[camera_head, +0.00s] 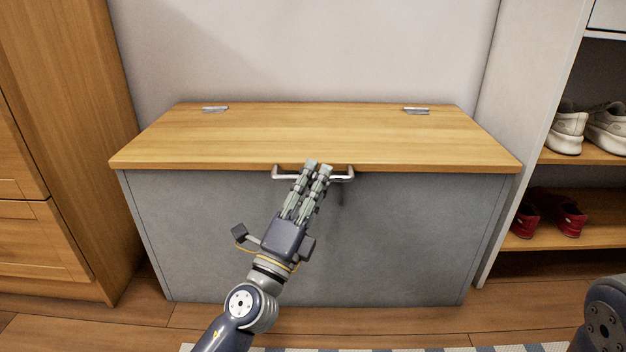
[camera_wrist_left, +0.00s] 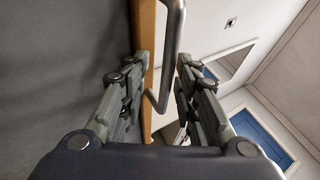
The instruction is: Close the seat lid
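The seat lid (camera_head: 290,135) is a light wood board lying flat over the grey bench box (camera_head: 400,240), its front edge along the box's top. No gap between lid and box is visible. A metal bar handle (camera_head: 342,175) sits at the middle of the lid's front edge; it also shows in the left wrist view (camera_wrist_left: 171,50). My left gripper (camera_head: 318,168) is at the handle, its fingertips over the bar. In the wrist view its fingers are apart, with the handle showing between the tips (camera_wrist_left: 162,62); contact is unclear. My right gripper is out of view.
Two hinges (camera_head: 416,110) sit at the lid's back edge by the wall. A wooden cabinet (camera_head: 60,150) stands on the left. A shelf with white shoes (camera_head: 566,130) and red shoes (camera_head: 572,218) stands on the right. A patterned rug (camera_head: 520,347) lies in front.

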